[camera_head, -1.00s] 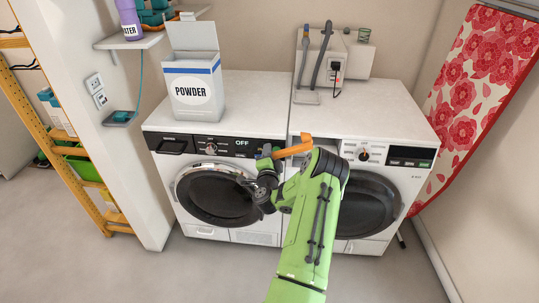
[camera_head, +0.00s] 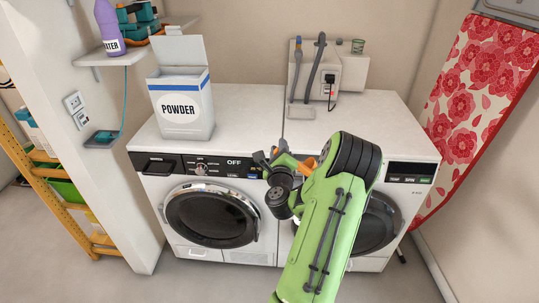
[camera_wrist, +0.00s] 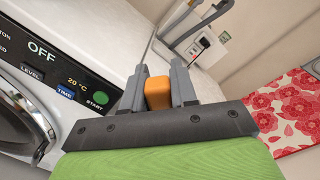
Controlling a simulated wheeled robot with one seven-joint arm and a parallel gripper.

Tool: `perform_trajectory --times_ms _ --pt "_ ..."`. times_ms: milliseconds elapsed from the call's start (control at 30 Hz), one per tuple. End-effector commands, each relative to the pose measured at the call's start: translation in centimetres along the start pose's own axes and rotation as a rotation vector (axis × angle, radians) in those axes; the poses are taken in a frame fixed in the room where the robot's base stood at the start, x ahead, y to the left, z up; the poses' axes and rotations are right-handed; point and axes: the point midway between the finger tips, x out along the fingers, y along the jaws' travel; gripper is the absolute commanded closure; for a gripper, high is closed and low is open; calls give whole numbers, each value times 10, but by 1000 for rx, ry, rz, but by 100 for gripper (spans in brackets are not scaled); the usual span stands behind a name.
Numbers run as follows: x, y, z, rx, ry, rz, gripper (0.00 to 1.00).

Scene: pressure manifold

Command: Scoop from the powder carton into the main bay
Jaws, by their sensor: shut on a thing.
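The white powder carton (camera_head: 181,108) has a blue band and the label POWDER. It stands upright on top of the left machine, with its lid flap raised; its contents are hidden. My gripper (camera_head: 283,160) is in front of the machines' top edge, right of and lower than the carton. It is shut on an orange scoop (camera_wrist: 157,93), which shows between the fingers in the wrist view. Only part of the scoop shows; its bowl cannot be made out. The left machine has a dark drawer front (camera_head: 157,163) at its upper left, which looks closed. No main bay is visible inside it.
The left machine (camera_head: 180,240) shows OFF. The right machine (camera_head: 408,200) stands beside it, partly behind my arm. Hoses and an outlet box (camera_head: 325,75) are at the back wall. A shelf (camera_head: 110,58) juts out at upper left. The white top right of the carton is clear.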

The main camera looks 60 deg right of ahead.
Motion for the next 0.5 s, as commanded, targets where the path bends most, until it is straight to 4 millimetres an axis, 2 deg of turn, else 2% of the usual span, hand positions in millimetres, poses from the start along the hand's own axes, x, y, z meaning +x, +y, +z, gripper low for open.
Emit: perform_trajectory --times_ms 300,500 --pt "0 -51 -19 407 5 -4 100" --pt "0 -71 -44 664 5 -4 100"
